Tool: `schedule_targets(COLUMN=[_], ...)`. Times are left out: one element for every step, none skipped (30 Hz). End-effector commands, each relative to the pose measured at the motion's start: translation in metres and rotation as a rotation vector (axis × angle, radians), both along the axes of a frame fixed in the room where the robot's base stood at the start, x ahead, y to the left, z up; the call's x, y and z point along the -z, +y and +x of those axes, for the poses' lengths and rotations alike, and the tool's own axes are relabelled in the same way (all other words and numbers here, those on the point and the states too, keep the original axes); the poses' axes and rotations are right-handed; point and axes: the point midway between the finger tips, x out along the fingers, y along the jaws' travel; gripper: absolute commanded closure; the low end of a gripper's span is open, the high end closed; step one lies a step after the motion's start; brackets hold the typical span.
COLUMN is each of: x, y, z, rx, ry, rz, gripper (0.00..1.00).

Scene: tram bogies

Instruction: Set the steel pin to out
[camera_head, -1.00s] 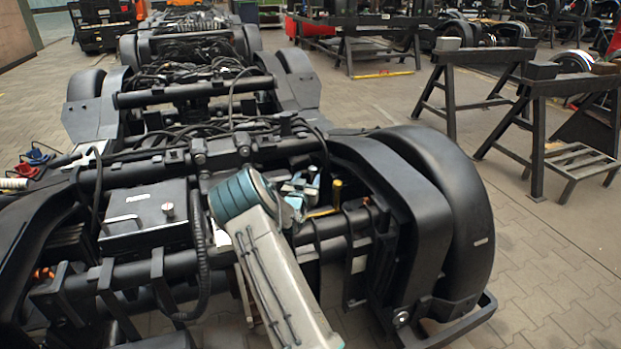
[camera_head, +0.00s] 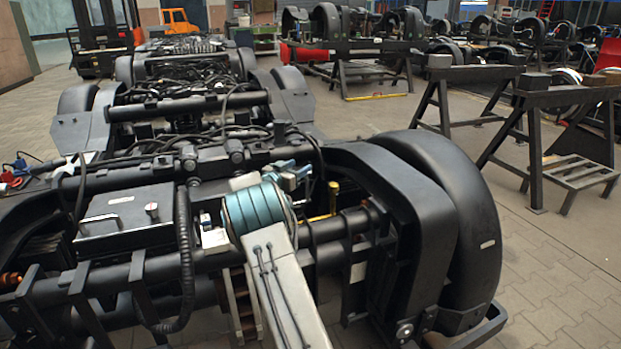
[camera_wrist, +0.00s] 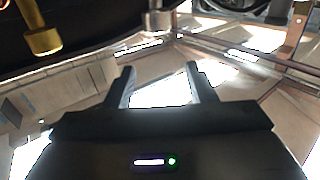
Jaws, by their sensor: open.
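A silver-coloured pin (camera_wrist: 160,18) with a round collar shows at the top middle of the wrist view, cut by the frame edge; it looks like the steel pin. Its setting cannot be told. My gripper (camera_wrist: 160,78) is open and empty, its two dark fingers below the pin in the picture and apart from it. A brass-coloured knob (camera_wrist: 42,40) hangs at the upper left there. In the head view my arm reaches over the near bogie frame (camera_head: 130,272), and my gripper's fingers cannot be made out. A yellow pin (camera_head: 334,192) stands just right of my arm's end.
A black box (camera_head: 120,222) with a handle and a silver knob (camera_head: 152,211) sits on the bogie, left of my arm. A large black wheel cover (camera_head: 465,215) stands to the right. Black trestles (camera_head: 535,140) stand farther right, with open floor between.

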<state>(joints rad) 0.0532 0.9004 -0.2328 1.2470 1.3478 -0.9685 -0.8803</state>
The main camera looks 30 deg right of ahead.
Motion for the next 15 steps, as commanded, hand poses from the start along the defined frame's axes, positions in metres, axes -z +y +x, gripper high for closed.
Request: schedule_targets(x=[0.018,0.025,0.034,0.04,0.047,0.056,0.057,0.054,0.053,0.053,0.053,0.053,0.053,0.052,0.053], y=[0.0,0.0,0.0,0.0,0.0,0.0,-0.004,-0.011,-0.019,-0.024,-0.029,-0.034,-0.038,-0.042,-0.047], z=[0.0,0.0,0.0,0.0,0.0,0.0,0.001,0.004,0.007,0.009,0.011,0.014,0.016,0.018,0.02], rx=[0.0,0.0,0.0,0.001,0.0,0.0,0.002,0.004,0.004,0.003,0.002,0.002,0.002,0.002,0.001], ry=[0.003,0.004,0.004,0.002,0.002,0.003,0.0,-0.003,-0.005,-0.004,-0.004,-0.003,-0.004,-0.004,-0.003], rz=[0.0,-0.001,-0.001,0.0,-0.001,-0.001,-0.002,-0.002,-0.001,-0.002,-0.002,-0.001,-0.002,-0.001,-0.001], gripper=[0.5,0.5,0.5,0.5,0.5,0.5,0.5,0.5,0.5,0.5,0.5,0.5,0.5,0.5,0.5])
